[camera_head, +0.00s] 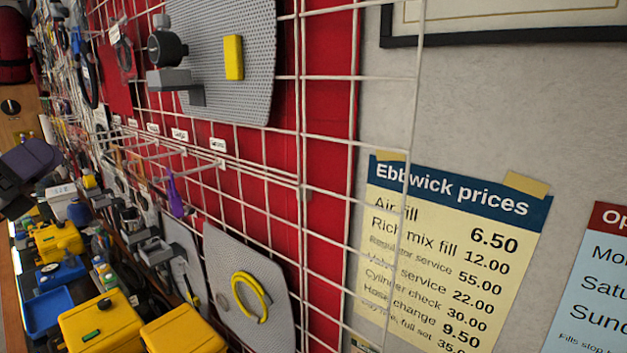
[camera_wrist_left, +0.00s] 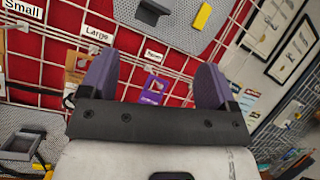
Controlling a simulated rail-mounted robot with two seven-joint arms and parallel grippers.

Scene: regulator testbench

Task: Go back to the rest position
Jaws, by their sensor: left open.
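My left gripper (camera_head: 32,160) shows at the left edge of the head view, with its purple finger out over the bench. In the left wrist view its two purple fingers (camera_wrist_left: 155,85) stand wide apart with nothing held between them. Beyond the gap I see the red wall grid and a purple tag (camera_wrist_left: 153,90) hanging on it, apart from the fingers. My right gripper is in neither view.
A white wire grid (camera_head: 330,75) on red backing carries grey perforated panels (camera_head: 235,70) and protruding hooks. Yellow boxes (camera_head: 100,325) and a blue tray (camera_head: 48,310) crowd the bench below. A price sheet (camera_head: 450,240) hangs on the wall at right.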

